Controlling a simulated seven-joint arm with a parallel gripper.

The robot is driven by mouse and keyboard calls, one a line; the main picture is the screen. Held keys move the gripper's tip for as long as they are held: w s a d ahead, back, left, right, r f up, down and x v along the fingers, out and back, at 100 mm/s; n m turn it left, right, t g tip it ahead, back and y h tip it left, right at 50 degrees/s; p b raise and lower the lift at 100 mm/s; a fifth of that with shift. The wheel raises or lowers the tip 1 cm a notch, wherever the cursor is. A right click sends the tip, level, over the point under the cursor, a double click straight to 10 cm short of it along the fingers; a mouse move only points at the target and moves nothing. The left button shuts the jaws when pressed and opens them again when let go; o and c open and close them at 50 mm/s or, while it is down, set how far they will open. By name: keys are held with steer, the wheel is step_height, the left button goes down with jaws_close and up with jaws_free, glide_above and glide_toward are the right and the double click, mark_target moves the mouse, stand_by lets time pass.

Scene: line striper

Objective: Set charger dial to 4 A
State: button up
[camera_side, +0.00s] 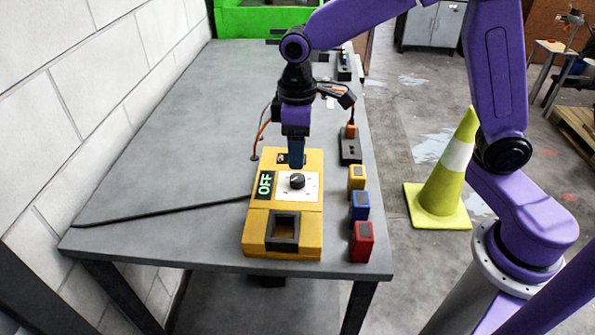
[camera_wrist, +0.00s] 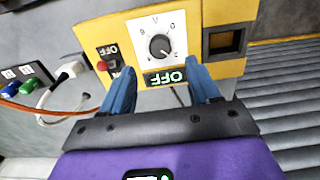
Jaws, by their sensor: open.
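The yellow charger (camera_side: 283,205) stands near the front edge of the grey table, with a green OFF display (camera_side: 265,185). Its black dial (camera_side: 297,181) sits on a white scale plate; it also shows in the wrist view (camera_wrist: 160,45), where the scale is partly readable and the pointer's setting is hard to tell. My gripper (camera_side: 296,165) is above the charger, just behind the dial in the side view. In the wrist view its two blue fingers (camera_wrist: 161,88) are apart with nothing between them, over the OFF display (camera_wrist: 165,77) side. The dial lies beyond the fingertips, apparently untouched.
Yellow (camera_side: 356,178), blue (camera_side: 360,206) and red (camera_side: 361,241) blocks stand right of the charger along the table edge. A black cable (camera_side: 165,211) runs left. A red switch (camera_wrist: 102,66) is beside the dial plate. The table's left half is mostly clear.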

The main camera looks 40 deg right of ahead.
mark_target(297, 177)
step_height(297, 177, down, 7)
stand_by(0.3)
steer(key=c, duration=1)
